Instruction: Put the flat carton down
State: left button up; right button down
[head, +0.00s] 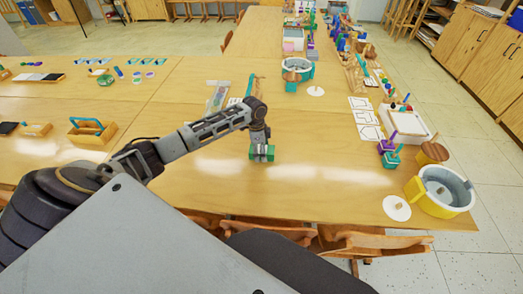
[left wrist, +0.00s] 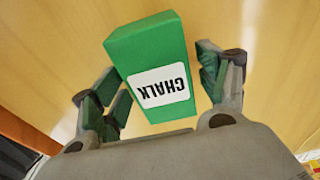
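The flat carton is a green box with a white label reading CHALK. In the left wrist view the carton (left wrist: 145,45) lies between the fingers of my left gripper (left wrist: 165,92), slightly turned. The left finger is close against one side, and a narrow gap shows at the right finger. The gripper looks open around it. In the head view the left gripper (head: 261,152) points down at the table, with green of the carton (head: 254,155) showing at the fingers. The carton appears to be at the tabletop; the exact contact is hidden. My right gripper is not in view.
The wooden table (head: 310,175) is clear to the right of and in front of the gripper. Behind it are a light tray (head: 217,97) and a teal-handled pot (head: 297,70). A yellow-and-grey tub (head: 445,190) stands at the right edge. Chairs (head: 370,243) are tucked at the near edge.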

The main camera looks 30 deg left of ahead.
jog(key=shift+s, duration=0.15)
pick_arm(q)
jog(key=shift+r, duration=0.1)
jog(key=shift+a+r, duration=0.1)
jog(key=shift+r, duration=0.45)
notch_tip(320, 180, up, 11)
jog(key=a, duration=0.1)
jog(key=shift+s, duration=0.3)
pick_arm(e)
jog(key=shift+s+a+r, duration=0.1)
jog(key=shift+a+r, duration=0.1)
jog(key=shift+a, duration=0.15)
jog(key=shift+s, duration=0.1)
pick_arm(q)
jog(key=shift+o, duration=0.4)
jog(key=shift+f, duration=0.1)
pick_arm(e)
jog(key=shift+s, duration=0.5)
